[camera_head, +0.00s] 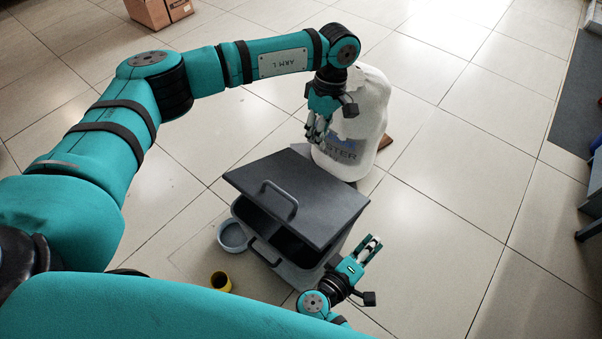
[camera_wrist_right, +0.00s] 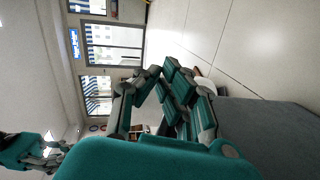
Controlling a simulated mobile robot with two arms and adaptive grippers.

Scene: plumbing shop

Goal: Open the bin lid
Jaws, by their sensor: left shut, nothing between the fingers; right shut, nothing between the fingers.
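The grey bin (camera_head: 303,278) stands on the floor in the head view. Its lid (camera_head: 310,195) is tilted, with a gap along the front edge that shows a dark inside. A looped handle (camera_head: 280,196) is on the lid, and another handle (camera_head: 263,252) is on the bin's front. My left gripper (camera_head: 317,135) is shut and empty, above and behind the lid, in front of the white sack. My right gripper (camera_head: 372,246) is shut and empty beside the bin's right side. In the right wrist view a grey surface (camera_wrist_right: 270,135) lies right of my right gripper's fingers.
A white sack (camera_head: 355,115) stands right behind the bin. A grey-blue bowl (camera_head: 233,236) and a yellow cup (camera_head: 220,282) are on the floor left of it. A cardboard box (camera_head: 158,10) is at the back left.

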